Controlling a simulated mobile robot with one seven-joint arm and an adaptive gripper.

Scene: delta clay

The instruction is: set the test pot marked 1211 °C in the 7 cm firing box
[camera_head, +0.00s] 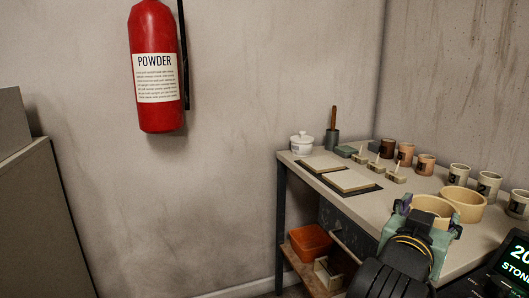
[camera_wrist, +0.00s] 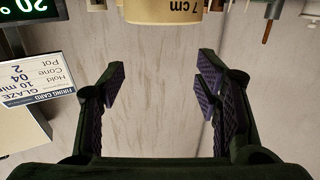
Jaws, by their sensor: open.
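My gripper (camera_head: 430,215) is open, low over the right part of the table; the wrist view shows nothing between its fingers (camera_wrist: 162,82). A cream box marked "7 cm" (camera_wrist: 165,12) shows upside down at the top of the wrist view, beyond the fingertips and cut off by the frame edge. In the head view two round cream boxes, one by my fingers (camera_head: 433,203) and one behind it (camera_head: 465,200), stand close together; their marks cannot be read there. Several pots stand along the back, brown (camera_head: 386,147), peach (camera_head: 425,165) and pale (camera_head: 459,175). No 1211 °C mark is readable.
The table (camera_head: 408,180) also carries tiles (camera_head: 347,181), small cone stands (camera_head: 378,166), a lidded white jar (camera_head: 302,143) and a brush holder (camera_head: 332,138). A lit display (camera_head: 517,258) is at lower right. A firing card (camera_wrist: 40,85) shows in the wrist view.

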